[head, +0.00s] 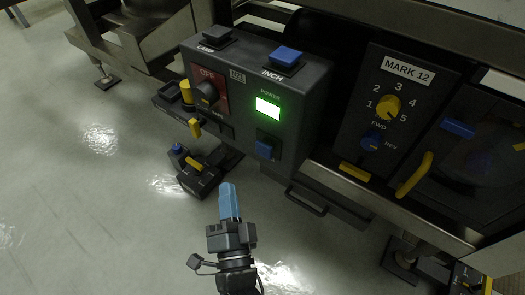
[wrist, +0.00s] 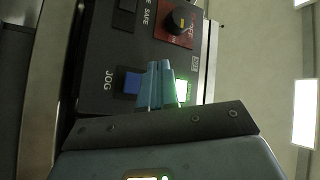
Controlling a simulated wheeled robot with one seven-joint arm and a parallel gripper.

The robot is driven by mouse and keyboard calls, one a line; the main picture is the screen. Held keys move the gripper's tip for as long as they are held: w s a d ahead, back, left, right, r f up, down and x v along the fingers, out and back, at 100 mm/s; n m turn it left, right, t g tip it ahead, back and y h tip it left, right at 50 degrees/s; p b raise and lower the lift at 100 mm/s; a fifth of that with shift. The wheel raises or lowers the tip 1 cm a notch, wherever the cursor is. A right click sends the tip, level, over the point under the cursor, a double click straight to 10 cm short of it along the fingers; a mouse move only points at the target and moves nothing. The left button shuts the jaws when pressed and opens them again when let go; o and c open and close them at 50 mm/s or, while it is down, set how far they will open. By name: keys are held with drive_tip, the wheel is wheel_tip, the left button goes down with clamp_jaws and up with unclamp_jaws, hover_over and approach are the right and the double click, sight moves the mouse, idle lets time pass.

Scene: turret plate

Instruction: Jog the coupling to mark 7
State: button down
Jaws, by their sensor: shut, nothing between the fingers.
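My gripper (head: 230,188) is shut and empty, its blue fingers below and left of the control box (head: 225,125) in the head view. The fingers (wrist: 155,84) point at the box front in the wrist view, partly covering a blue button (wrist: 131,82) labelled JOG and the green lamp. That button also shows in the head view (head: 264,149), below the lit green POWER lamp (head: 268,108). A label reading MARK 12 (head: 408,69) sits above a yellow knob (head: 387,106) numbered 1 to 5 and a blue FWD/REV knob (head: 371,140). I cannot make out the coupling clearly.
A blue INCH button (head: 287,56) and a dark LAMP button (head: 217,35) top the box. A dark rotary switch (head: 207,92) sits on a red OFF plate. A pendant-like block (head: 200,173) is left of my fingers. A yellow handle (head: 414,175) projects at right. Open floor lies left.

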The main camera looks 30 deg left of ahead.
sight(264, 150)
drive_tip(key=shift+w, duration=0.15)
drive_tip(key=w+b, duration=0.2)
drive_tip(key=w, duration=0.6)
drive_tip(key=shift+w+d+b, duration=0.3)
drive_tip(key=shift+d+b, duration=0.1)
drive_tip(key=shift+w, duration=0.1)
idle(1.7)
drive_tip(key=shift+w, duration=0.3)
